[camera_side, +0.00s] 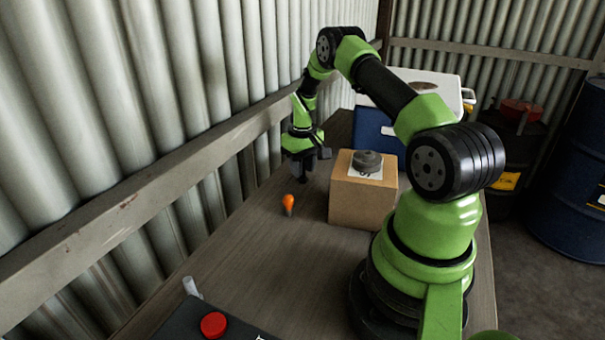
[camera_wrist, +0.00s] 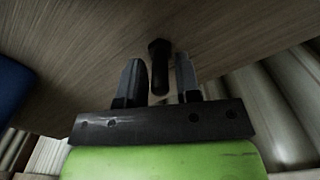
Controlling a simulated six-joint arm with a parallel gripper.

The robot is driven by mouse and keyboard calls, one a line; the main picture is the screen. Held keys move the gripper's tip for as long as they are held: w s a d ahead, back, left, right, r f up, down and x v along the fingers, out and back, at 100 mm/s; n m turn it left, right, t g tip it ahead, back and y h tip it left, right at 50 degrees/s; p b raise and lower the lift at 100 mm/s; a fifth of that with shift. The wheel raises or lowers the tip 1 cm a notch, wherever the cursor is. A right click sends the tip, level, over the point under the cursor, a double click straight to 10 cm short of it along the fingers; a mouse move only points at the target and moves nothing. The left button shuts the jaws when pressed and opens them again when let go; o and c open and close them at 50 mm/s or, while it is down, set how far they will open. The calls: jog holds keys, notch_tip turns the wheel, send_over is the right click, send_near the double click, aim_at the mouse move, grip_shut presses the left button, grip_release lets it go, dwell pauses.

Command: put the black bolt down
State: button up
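The black bolt (camera_wrist: 160,68) shows in the wrist view between my two fingers, its wider head toward the wooden table (camera_wrist: 90,50) and its shank toward my palm. My gripper (camera_wrist: 159,72) is open around it, with a narrow gap on each side. In the side view my gripper (camera_side: 305,168) points down low over the far part of the table, left of the cardboard box. The bolt is hard to tell from the dark fingers there. The bolt looks upright on the table, but its contact with the wood is not clear.
A cardboard box (camera_side: 358,203) with a dark round part (camera_side: 367,160) on top stands close by on the right. An orange bulb-shaped object (camera_side: 289,204) stands nearer the camera. A blue cooler (camera_side: 374,131) is behind the box. The corrugated wall (camera_side: 140,90) runs along the left.

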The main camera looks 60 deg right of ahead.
grip_shut()
notch_tip(320, 180, up, 10)
jog(key=shift+a+f, duration=0.1)
jog(key=w+a+n, duration=0.1)
jog(key=a+n, duration=0.7)
jog(key=a, duration=1.1)
jog(key=s+a+n, duration=0.5)
jog(key=a, duration=0.5)
jog(key=shift+n, duration=0.3)
jog(key=f, duration=0.2)
jog(key=s+f, duration=0.1)
jog(key=f, duration=0.2)
jog(key=shift+a, duration=0.1)
jog(key=shift+f, duration=2.3)
